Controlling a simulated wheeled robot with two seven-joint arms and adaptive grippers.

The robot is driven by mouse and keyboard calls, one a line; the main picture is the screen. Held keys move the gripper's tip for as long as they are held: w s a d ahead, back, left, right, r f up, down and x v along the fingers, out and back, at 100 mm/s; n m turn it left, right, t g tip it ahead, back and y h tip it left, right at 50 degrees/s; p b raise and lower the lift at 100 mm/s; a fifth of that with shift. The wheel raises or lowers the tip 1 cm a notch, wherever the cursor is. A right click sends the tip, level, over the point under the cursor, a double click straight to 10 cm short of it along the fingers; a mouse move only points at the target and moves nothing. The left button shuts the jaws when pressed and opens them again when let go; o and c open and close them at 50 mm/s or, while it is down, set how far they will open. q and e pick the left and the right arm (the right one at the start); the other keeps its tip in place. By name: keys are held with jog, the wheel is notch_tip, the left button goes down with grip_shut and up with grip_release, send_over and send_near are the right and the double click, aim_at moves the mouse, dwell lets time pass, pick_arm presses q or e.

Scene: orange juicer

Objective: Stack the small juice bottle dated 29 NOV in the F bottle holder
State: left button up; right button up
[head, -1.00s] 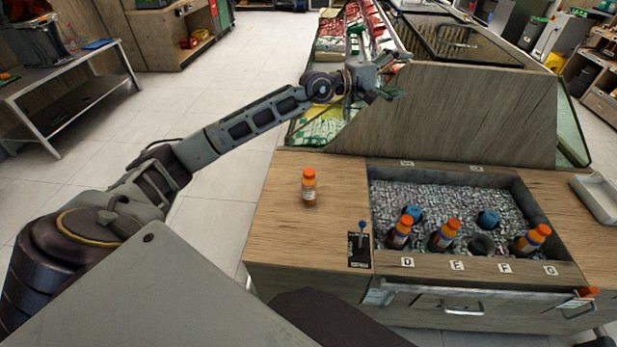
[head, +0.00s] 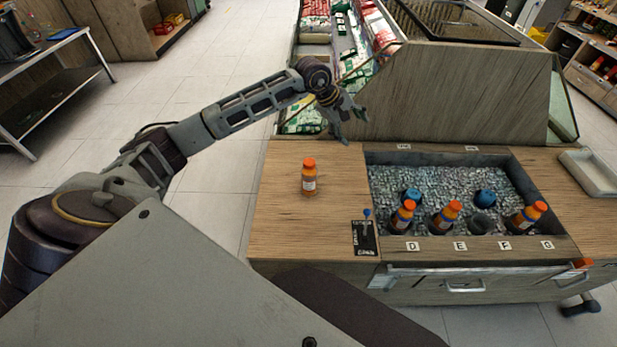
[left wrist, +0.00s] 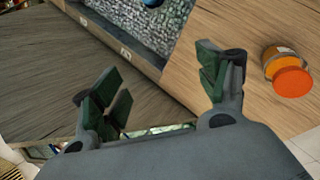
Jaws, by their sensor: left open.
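A small orange juice bottle with an orange cap and white label (head: 309,180) stands upright on the wooden counter, left of the ice bin. Its date is too small to read. It also shows at the right of the left wrist view (left wrist: 288,72). The F holder (head: 482,224) is a dark, empty-looking round holder in the ice, behind the F label (head: 505,245). My left gripper (head: 355,126) is open and empty, above the counter's back edge, behind and right of the bottle. In the left wrist view its open fingers (left wrist: 157,80) have nothing between them. My right gripper is not visible.
Tilted orange-capped bottles stand by labels D (head: 402,218), E (head: 445,217) and G (head: 526,218). Blue round items (head: 485,198) sit behind them in the ice bin. A wooden panel (head: 470,95) rises behind the counter.

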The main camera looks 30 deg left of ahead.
pick_arm(q)
jog(key=s+a+f+n+g+y, duration=0.1)
jog(key=s+a+f+g+y, duration=0.1)
jog(key=s+a+f, duration=0.15)
jog(key=n+g+y, duration=0.2)
jog(key=n+g, duration=0.1)
send_over(311, 161)
jog(key=shift+w+d+f, duration=0.1)
jog(key=shift+d+f, duration=0.05)
jog(key=shift+n, duration=0.3)
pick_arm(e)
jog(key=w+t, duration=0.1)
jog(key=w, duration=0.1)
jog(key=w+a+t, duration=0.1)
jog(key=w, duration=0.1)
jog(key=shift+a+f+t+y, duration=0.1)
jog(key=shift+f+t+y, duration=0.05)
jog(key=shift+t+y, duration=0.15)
pick_arm(q)
notch_tip(311, 161, down, 8)
jog(key=shift+r, duration=0.1)
jog(key=shift+f, duration=0.4)
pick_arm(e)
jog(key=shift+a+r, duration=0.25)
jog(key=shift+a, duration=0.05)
